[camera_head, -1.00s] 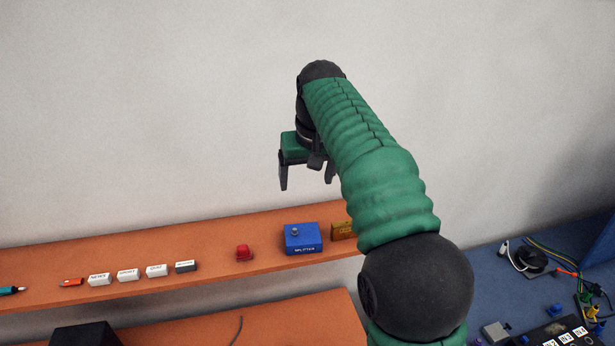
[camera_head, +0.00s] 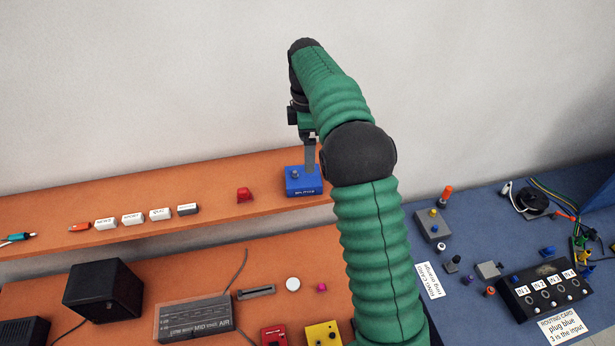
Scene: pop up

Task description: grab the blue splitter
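The blue splitter (camera_head: 304,183) is a small blue box with a grey knob on top and a label on its front. It sits on the orange shelf (camera_head: 225,202). My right gripper (camera_head: 310,162) points down just above the splitter, its finger overlapping the box's back right top edge. I see it nearly side-on, so I cannot tell the gap between its fingers or whether it touches the box. My green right arm hides the shelf to the right of the splitter. My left gripper is not in view.
A red object (camera_head: 244,194) stands left of the splitter on the shelf, with several small labelled blocks (camera_head: 132,219) farther left. Below are an orange desk (camera_head: 262,262) with devices and a blue table (camera_head: 477,222) with electronics. The wall is behind the shelf.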

